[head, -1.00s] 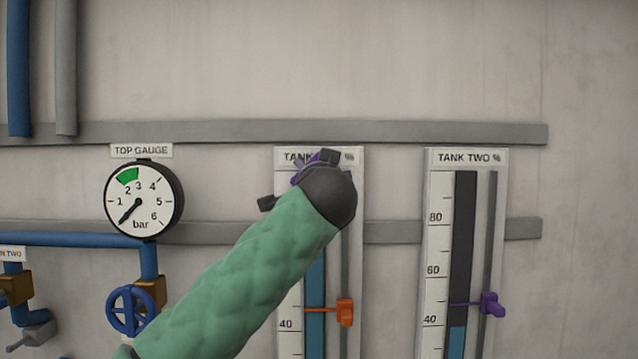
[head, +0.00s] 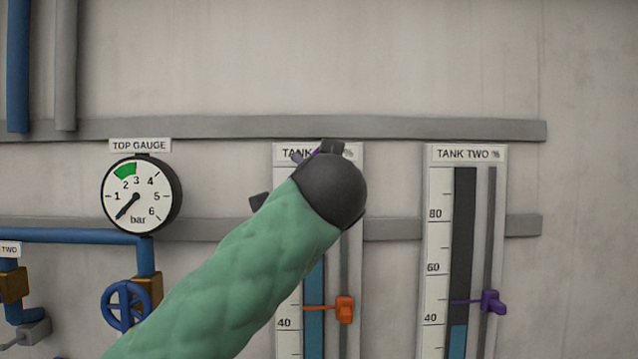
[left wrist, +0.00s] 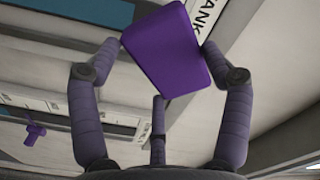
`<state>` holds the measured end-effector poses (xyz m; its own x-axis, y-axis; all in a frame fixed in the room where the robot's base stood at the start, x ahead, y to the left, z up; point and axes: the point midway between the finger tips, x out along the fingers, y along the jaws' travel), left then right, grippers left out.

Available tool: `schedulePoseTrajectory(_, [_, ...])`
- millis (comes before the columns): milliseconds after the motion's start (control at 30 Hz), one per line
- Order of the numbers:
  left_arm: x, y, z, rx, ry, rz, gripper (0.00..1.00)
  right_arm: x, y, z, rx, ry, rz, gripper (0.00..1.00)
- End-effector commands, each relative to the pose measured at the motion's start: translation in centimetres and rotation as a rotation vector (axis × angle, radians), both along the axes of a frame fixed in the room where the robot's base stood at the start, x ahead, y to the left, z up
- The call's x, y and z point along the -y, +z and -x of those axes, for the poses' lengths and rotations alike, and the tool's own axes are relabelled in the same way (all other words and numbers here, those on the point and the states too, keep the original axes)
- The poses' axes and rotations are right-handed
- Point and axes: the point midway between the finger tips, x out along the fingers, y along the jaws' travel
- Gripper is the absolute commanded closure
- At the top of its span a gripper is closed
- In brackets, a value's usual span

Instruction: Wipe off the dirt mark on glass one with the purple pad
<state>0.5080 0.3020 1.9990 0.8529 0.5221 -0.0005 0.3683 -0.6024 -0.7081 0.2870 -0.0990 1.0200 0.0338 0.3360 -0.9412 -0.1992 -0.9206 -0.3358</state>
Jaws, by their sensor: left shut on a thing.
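My left gripper (left wrist: 163,62) is shut on the purple pad (left wrist: 167,48), which it holds between its fingers in the left wrist view. In the head view my dark wrist (head: 332,190) and green sleeve cover the upper part of glass one, and only a sliver of purple shows beside a finger. Glass one (head: 314,276) is the tall gauge under the partly covered TANK label, with a blue column and an orange pointer (head: 344,309). I see no dirt mark; the upper glass is hidden. I cannot tell whether the pad touches the glass. My right gripper is not in view.
The tank two gauge (head: 437,250) stands to the right with a purple pointer (head: 493,302). A round top gauge (head: 141,197), blue pipes and a blue handwheel (head: 125,307) are at left. Grey rails (head: 420,131) cross the wall.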

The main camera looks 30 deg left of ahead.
Motion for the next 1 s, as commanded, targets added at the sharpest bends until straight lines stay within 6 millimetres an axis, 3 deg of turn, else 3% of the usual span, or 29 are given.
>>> schedulePoseTrajectory(333, [0.1,0.0,0.2,0.001,-0.001,0.000,0.47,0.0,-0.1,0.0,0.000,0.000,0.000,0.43])
schedulePoseTrajectory(700, [1.5,0.0,2.4,0.002,-0.003,0.001,0.47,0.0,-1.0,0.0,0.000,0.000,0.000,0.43])
schedulePoseTrajectory(1000, [1.6,0.1,2.6,0.001,-0.001,0.000,0.47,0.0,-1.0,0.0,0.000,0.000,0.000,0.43])
